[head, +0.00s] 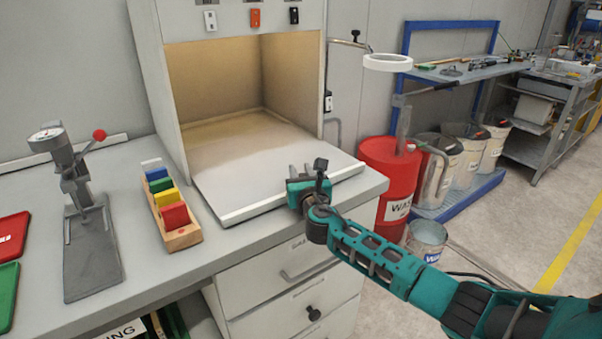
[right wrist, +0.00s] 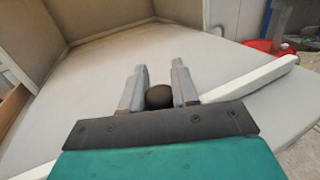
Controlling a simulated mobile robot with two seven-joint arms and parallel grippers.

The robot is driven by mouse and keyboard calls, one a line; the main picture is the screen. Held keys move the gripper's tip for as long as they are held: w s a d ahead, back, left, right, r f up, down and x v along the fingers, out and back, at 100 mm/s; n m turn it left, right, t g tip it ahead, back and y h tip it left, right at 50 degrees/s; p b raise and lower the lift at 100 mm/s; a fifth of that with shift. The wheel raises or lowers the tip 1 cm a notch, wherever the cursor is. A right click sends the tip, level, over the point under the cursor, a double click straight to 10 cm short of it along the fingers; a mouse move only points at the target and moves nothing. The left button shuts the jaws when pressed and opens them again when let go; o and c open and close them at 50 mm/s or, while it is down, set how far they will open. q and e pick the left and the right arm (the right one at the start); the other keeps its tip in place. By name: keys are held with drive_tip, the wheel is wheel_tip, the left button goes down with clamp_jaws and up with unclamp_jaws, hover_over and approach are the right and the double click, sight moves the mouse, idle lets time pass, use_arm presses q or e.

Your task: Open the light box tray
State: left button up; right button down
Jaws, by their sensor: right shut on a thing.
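The light box (head: 315,75) stands on the bench, its front open and its inside lit warm yellow. Its flat pale tray (head: 245,172) sticks out of the opening over the bench top, with a white bar (head: 250,209) along its front edge. My right gripper (head: 305,183) is at the middle of that bar. In the right wrist view its two grey fingers (right wrist: 158,84) are shut around a dark round knob (right wrist: 159,97) at the bar. The tray is empty. My left gripper is not in view.
Left of the tray are a wooden rack of coloured cards (head: 180,237) and a grey stand with a dial gauge (head: 92,245). Drawers (head: 270,290) sit below the bench top. A red waste drum (head: 385,175) stands right of the bench, with a bucket (head: 427,238) near it.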

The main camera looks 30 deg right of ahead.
drive_tip(key=shift+d+r, duration=0.1)
drive_tip(key=shift+r, duration=0.3)
drive_tip(key=c, duration=1)
unclamp_jaws()
drive_tip(key=shift+c, duration=0.2)
drive_tip(key=shift+o, duration=0.7)
drive_tip(key=shift+f, duration=0.2)
drive_tip(key=shift+s, duration=0.1)
drive_tip(key=p+v, duration=0.1)
drive_tip(key=v, duration=1.2)
